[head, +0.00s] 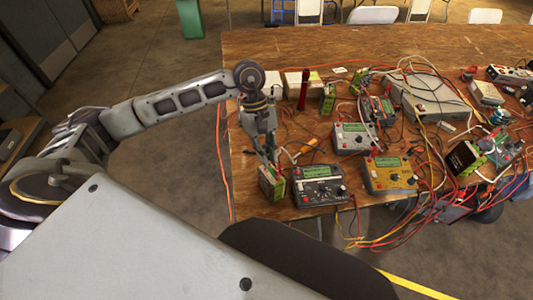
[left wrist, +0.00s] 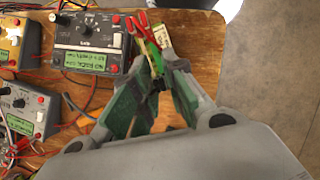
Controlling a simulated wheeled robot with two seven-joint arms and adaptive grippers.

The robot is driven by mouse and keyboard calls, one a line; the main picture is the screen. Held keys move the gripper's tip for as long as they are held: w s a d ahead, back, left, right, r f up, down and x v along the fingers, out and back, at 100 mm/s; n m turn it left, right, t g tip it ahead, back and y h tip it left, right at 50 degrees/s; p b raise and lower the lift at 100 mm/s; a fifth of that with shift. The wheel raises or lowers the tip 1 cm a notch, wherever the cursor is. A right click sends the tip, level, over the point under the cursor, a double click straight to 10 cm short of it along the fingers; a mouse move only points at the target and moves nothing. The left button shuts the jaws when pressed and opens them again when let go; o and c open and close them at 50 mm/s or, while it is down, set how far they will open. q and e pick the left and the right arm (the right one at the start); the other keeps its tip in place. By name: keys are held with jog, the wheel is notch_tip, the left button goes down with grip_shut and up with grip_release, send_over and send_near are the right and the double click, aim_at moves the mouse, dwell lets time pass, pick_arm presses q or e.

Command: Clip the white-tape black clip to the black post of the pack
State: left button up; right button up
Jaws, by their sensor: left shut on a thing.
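The pack (head: 272,183), a small green-and-black block, stands at the table's near left edge; part of it shows beyond my fingertips in the left wrist view (left wrist: 150,47). My left gripper (head: 270,160) points down right over the pack. In the left wrist view its green-padded fingers (left wrist: 158,78) converge on a small dark thing, seemingly the black clip (left wrist: 162,84). White tape on it cannot be made out. Red pieces (left wrist: 138,26) show by the pack's top. The black post is hidden or too small to tell, as is any contact with it. My right gripper is not in view.
A dark meter (head: 319,186) stands just right of the pack, with a yellow meter (head: 389,175) and a grey meter (head: 354,138) beyond. A red upright object (head: 303,90) stands farther back. Loose cables cover the table's right. Floor is open left of the table.

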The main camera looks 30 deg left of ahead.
pick_arm(q)
jog(key=shift+b, duration=0.45)
dwell(0.9)
dwell(0.3)
jog(key=o, duration=0.9)
jog(key=shift+c, duration=0.2)
jog(key=shift+o, duration=1)
jog(key=shift+r+p, duration=1.45)
jog(key=shift+r, duration=2.3)
